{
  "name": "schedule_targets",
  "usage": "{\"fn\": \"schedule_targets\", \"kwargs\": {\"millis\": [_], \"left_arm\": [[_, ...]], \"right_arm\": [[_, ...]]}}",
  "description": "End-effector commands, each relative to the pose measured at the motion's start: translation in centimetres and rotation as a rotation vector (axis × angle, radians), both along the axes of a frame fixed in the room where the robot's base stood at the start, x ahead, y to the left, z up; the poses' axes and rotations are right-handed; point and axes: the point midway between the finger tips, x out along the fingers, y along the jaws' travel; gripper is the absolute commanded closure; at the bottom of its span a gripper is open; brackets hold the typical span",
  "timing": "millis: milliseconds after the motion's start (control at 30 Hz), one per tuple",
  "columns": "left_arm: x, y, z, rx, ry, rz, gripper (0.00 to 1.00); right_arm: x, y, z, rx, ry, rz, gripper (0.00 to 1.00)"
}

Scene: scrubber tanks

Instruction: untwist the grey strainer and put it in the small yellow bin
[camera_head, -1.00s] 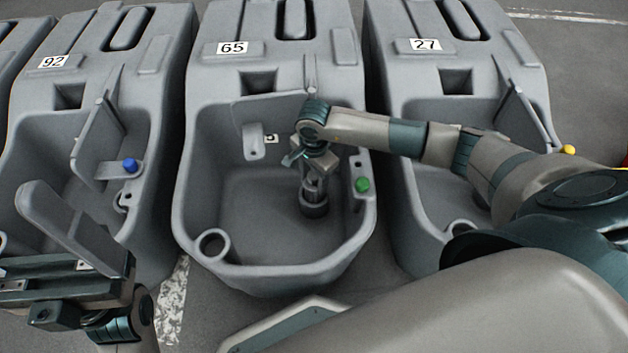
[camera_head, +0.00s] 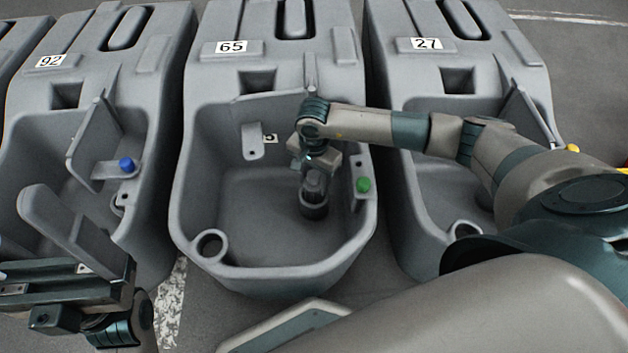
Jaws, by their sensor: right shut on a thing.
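The grey strainer (camera_head: 314,188) stands upright in a dark round socket (camera_head: 314,209) on the floor of the middle tank (camera_head: 255,200), labelled 65. My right gripper (camera_head: 316,172) points down from above and is shut on the strainer's upper part. The wrist and fingers hide the strainer's top. I cannot tell whether the strainer is loose in the socket. My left gripper (camera_head: 75,225) is at the lower left, in front of tank 92, away from the strainer; its finger gap is not clear. No small yellow bin can be made out.
Tank 92 (camera_head: 140,90) with a blue knob (camera_head: 127,165) is on the left. Tank 27 (camera_head: 430,85) is on the right, partly behind my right arm. A green knob (camera_head: 363,185) and a round pipe opening (camera_head: 210,243) flank the strainer. A yellow edge (camera_head: 606,170) shows at far right.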

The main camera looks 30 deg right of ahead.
Motion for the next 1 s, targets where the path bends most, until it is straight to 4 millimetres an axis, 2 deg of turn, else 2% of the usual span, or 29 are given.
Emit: {"fn": "schedule_targets", "kwargs": {"millis": [267,700,1000], "left_arm": [[0.0,0.0,-0.4,0.000,0.000,0.000,0.00],[0.0,0.0,-1.9,0.000,0.000,0.000,0.00],[0.0,0.0,-1.8,0.000,0.000,0.000,0.00]], "right_arm": [[0.0,0.0,-0.1,-0.001,0.000,0.033,0.82],[0.1,0.0,-0.1,-0.001,-0.001,0.248,0.82],[0.0,0.0,0.0,0.000,0.000,0.262,0.82]]}}
